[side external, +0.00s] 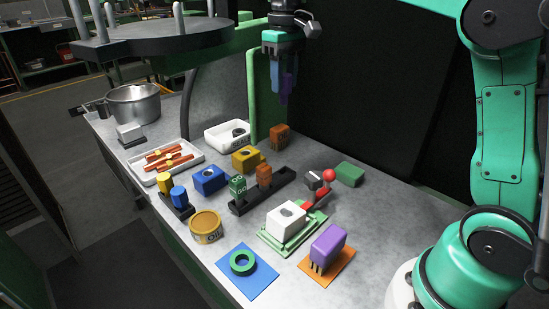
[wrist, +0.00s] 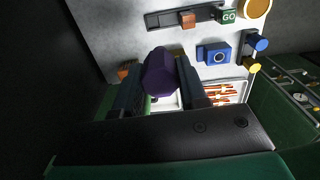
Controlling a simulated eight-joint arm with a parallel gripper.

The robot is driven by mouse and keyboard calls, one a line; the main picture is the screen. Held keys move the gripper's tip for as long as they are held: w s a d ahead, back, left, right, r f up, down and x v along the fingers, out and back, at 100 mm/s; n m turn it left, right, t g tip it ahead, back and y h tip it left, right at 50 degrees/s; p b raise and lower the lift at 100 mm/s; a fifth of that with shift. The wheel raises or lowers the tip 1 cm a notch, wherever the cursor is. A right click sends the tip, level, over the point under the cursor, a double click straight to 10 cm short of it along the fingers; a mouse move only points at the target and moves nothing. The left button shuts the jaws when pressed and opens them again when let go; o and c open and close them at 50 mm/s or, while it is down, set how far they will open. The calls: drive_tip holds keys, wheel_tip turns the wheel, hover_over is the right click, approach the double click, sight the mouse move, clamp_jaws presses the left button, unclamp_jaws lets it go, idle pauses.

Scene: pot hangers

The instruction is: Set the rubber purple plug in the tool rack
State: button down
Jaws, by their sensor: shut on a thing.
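My gripper (side external: 284,84) is raised high above the back of the bench, beside a green post. It is shut on the purple plug (wrist: 160,75), which sits between the two dark fingers in the wrist view. In the side view the plug (side external: 290,82) is dark and partly hidden by the fingers. A long dark rack (side external: 278,186) lies mid-bench, holding a green GO block and an orange block, with bare room at its right end. A smaller dark rack (side external: 172,208) at the left holds a yellow and a blue plug. I cannot tell which is the tool rack.
A white bin (side external: 226,135) and an orange block (side external: 280,134) stand at the back. Yellow (side external: 246,157) and blue (side external: 209,179) blocks, a tin (side external: 206,228) and a green fixture (side external: 264,238) crowd the bench. A round dark platform (side external: 150,40) with posts overhangs the left.

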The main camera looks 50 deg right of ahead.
drive_tip(key=d+r, duration=0.1)
drive_tip(key=d, duration=0.1)
hover_over(286, 176)
wheel_tip(286, 176, down, 20)
drive_tip(key=shift+w+r, duration=0.1)
drive_tip(key=shift+r, duration=0.05)
idle(0.4)
drive_tip(key=shift+c, duration=2.4)
unclamp_jaws()
wheel_tip(286, 176, up, 11)
drive_tip(key=s+a+t, duration=0.7)
drive_tip(key=s+a, duration=0.1)
drive_tip(key=s, duration=0.3)
drive_tip(key=shift+s+a+f, duration=0.25)
drive_tip(key=shift+s+f, duration=0.15)
drive_tip(key=shift+f, duration=0.05)
